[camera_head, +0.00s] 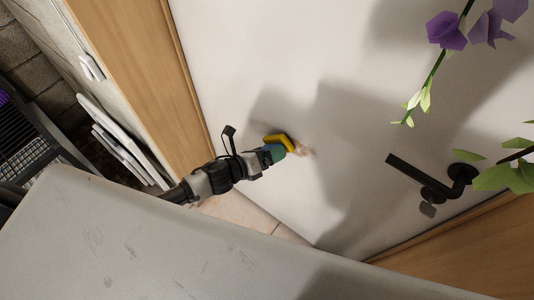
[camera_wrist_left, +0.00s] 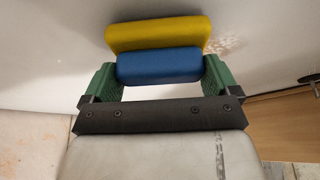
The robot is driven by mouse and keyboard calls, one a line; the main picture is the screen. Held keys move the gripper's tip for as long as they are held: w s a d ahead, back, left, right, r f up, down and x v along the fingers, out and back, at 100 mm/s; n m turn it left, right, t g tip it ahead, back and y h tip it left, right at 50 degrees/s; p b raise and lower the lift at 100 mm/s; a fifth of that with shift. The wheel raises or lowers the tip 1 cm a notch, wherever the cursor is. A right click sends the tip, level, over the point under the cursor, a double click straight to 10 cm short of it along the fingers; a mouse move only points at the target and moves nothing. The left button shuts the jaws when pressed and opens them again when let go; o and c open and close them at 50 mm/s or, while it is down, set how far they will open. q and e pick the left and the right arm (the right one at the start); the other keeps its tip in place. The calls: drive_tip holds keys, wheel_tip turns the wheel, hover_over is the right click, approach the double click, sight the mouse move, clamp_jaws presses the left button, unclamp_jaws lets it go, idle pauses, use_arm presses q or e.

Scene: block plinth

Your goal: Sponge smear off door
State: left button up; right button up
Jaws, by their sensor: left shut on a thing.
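My left gripper (camera_head: 274,152) reaches in from the left, with its green fingers shut on a blue and yellow sponge. The sponge's yellow side (camera_head: 281,139) faces the white door (camera_head: 245,50) and looks to be against or very close to it. In the left wrist view, the blue part (camera_wrist_left: 158,66) sits between the green fingers and the yellow part (camera_wrist_left: 158,32) lies beyond it. A pale brownish smear (camera_head: 303,149) is on the door just right of the sponge. It also shows in the left wrist view (camera_wrist_left: 228,44). My right gripper is not in view.
A black door handle (camera_head: 432,180) sticks out to the right of the smear. Purple flowers (camera_head: 447,31) with green leaves hang at the right. A grey surface (camera_head: 150,245) fills the lower left. A wooden door frame (camera_head: 135,55) runs along the door's left side.

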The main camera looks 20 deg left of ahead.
use_arm(q)
drive_tip(key=shift+w+d, duration=0.15)
drive_tip(key=shift+w, duration=0.2)
